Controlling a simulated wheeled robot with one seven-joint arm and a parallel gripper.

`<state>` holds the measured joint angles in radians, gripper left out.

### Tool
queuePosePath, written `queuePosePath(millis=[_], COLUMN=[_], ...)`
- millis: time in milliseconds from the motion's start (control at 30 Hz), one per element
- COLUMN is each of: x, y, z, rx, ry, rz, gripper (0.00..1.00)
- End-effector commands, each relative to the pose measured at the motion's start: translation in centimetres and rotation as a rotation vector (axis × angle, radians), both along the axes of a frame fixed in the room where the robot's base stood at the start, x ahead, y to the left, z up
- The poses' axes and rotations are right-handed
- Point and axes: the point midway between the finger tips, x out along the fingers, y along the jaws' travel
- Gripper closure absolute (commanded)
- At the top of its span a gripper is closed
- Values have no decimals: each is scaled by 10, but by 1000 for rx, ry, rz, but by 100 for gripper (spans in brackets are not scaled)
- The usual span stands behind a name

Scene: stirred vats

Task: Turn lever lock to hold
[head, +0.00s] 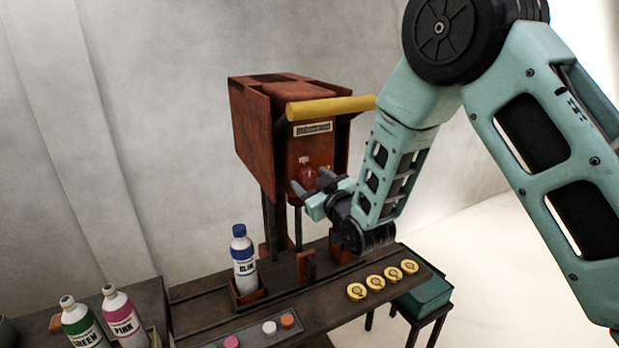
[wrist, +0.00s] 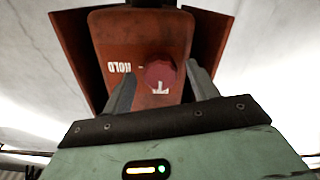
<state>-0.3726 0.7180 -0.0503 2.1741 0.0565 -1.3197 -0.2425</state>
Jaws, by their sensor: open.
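The lever lock, a round dark red knob (head: 307,175), sits on the front of the rusty red machine housing (head: 262,120). It also shows in the wrist view (wrist: 158,73), with the printed word HOLD (wrist: 120,68) to its left and a partly hidden white mark just below it. My gripper (head: 313,181) is at the housing front. In the wrist view its open fingers (wrist: 161,76) stand either side of the knob. I cannot tell whether they touch it. A yellow lever bar (head: 330,107) crosses the housing above the knob.
Below is a dark bench (head: 205,290) with a blue-capped bottle (head: 243,262), coloured discs and several gold discs (head: 375,282). Green (head: 83,322) and pink (head: 122,315) bottles stand at lower left. A teal box (head: 425,293) sits on a stool at right.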

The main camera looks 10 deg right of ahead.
Motion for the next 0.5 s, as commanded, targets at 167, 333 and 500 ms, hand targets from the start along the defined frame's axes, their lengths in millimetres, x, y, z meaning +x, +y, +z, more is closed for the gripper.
queuePosePath(millis=[167,333,500], x=[0,0,0], y=[0,0,0], z=[0,0,0], rx=[0,0,3], ry=[0,0,1], rz=[0,0,0], gripper=[41,86,86])
